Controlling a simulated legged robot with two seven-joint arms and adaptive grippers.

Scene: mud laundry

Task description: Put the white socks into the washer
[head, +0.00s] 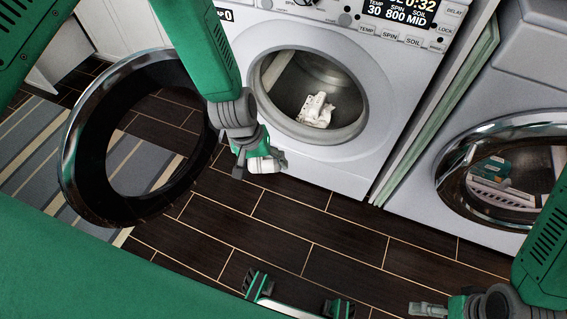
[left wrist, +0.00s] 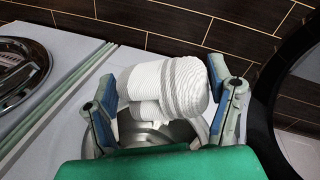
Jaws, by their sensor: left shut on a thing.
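A white sock (head: 317,110) lies inside the drum of the open washer (head: 340,180) on the left of the two machines. My left gripper (head: 259,163) is in front of the washer's lower left front, outside the round opening. It is shut on a ribbed white sock (left wrist: 180,85), which fills the space between both fingers in the left wrist view; in the head view only a little white shows at the fingers. My right gripper (head: 430,309) is only partly in view at the bottom right, low over the floor; its finger opening is not clear.
The washer's round door (head: 75,165) hangs wide open at the left, beside my left arm. A second machine (head: 415,185) with its round door shut stands at the right. A striped rug (head: 40,150) lies at the left. The dark tiled floor (head: 300,225) before the washer is clear.

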